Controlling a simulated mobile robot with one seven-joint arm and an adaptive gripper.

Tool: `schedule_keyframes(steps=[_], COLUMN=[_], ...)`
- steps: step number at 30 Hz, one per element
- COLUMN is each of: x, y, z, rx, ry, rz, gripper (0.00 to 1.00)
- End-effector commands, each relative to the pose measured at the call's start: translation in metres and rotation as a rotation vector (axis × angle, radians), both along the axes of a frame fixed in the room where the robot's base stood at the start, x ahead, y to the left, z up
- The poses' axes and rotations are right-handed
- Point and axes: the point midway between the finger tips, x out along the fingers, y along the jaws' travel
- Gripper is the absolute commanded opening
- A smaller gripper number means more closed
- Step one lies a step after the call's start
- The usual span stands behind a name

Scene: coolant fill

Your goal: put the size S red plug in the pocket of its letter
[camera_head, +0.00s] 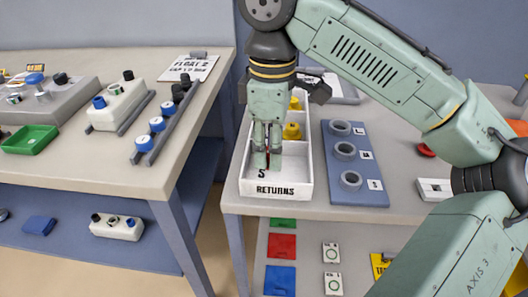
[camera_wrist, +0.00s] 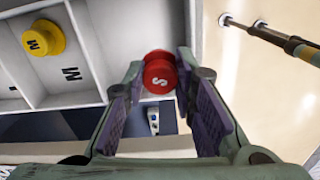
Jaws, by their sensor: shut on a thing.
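My gripper (camera_head: 267,158) points down over the front pocket of the white RETURNS tray (camera_head: 306,186). It is shut on the red plug (camera_wrist: 159,74), whose top bears a white S. In the head view the fingers hide most of the plug, and only a thin red strip shows. The front pocket is marked S (camera_head: 262,173); no other plug shows in it. I cannot tell how high the plug is above the pocket floor. A yellow plug (camera_wrist: 43,38) with an M lies in the neighbouring pocket, marked M (camera_wrist: 72,74).
Another yellow plug (camera_head: 296,103) shows farther back in the tray. A blue board (camera_head: 372,197) with several grey rings stands right of the tray. A second table (camera_head: 60,175) with bottles and a green tray (camera_head: 30,140) is at left, across a gap.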

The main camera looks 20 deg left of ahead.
Motion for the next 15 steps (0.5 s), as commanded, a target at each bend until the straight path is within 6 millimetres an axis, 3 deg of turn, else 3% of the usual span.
schedule_keyframes(steps=[8,15], x=[0.018,0.017], y=[0.021,0.019], z=[-0.001,-0.035], rx=[-0.002,-0.002], ry=[-0.001,-0.001], rz=[0.0,0.001], gripper=[0.12,0.12])
